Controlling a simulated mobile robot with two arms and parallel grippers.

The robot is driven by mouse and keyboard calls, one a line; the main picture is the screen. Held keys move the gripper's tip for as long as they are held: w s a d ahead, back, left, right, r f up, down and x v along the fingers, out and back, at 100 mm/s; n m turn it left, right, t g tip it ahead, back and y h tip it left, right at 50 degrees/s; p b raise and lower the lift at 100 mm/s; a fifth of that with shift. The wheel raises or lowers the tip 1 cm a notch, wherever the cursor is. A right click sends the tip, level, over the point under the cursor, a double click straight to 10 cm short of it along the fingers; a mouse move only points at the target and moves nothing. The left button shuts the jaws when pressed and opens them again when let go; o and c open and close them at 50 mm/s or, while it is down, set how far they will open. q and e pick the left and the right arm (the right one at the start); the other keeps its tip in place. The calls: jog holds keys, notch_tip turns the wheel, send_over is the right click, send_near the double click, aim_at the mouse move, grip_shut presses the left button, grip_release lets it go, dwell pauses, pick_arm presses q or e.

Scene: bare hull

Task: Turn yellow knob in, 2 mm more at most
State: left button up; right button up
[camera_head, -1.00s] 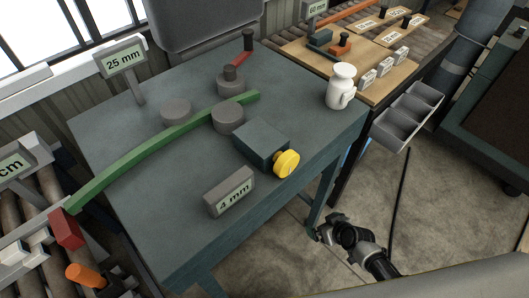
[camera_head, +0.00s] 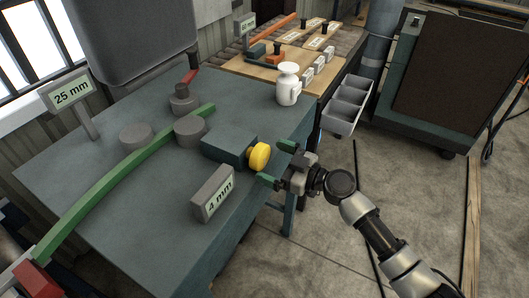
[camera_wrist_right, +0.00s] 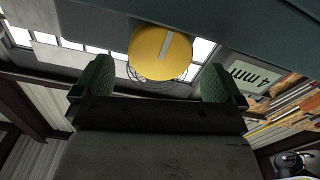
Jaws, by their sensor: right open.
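The yellow knob (camera_head: 259,156) sits on the right end of a dark grey-green block (camera_head: 229,147) on the table, beside a "4 mm" sign (camera_head: 213,194). My right gripper (camera_head: 276,164) is open just right of the knob, its green fingertips pointing at it. In the right wrist view the knob's round face (camera_wrist_right: 160,52) with a pale line shows ahead of and between the two open fingers (camera_wrist_right: 158,85), apart from them. A green bent strip (camera_head: 125,178) runs between grey rollers (camera_head: 190,131).
A white jug (camera_head: 288,84) stands near the table's far right corner. A "25 mm" sign (camera_head: 72,93) stands at the left. Grey bins (camera_head: 347,104) hang beyond the table. Open floor lies right of the table.

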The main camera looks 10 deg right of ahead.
aim_at(264, 158)
jog(key=shift+x, duration=1.5)
jog(key=shift+c, duration=0.3)
jog(key=c, duration=0.9)
jog(key=shift+o, duration=0.2)
jog(key=shift+f+m+b, duration=0.25)
jog(key=shift+m+b, duration=0.8)
jog(key=shift+m, duration=0.05)
jog(key=shift+m+b, duration=0.55)
jog(key=shift+m, duration=0.35)
jog(key=shift+r+m, duration=0.2)
jog(key=shift+m, duration=0.6)
jog(key=o, duration=0.9)
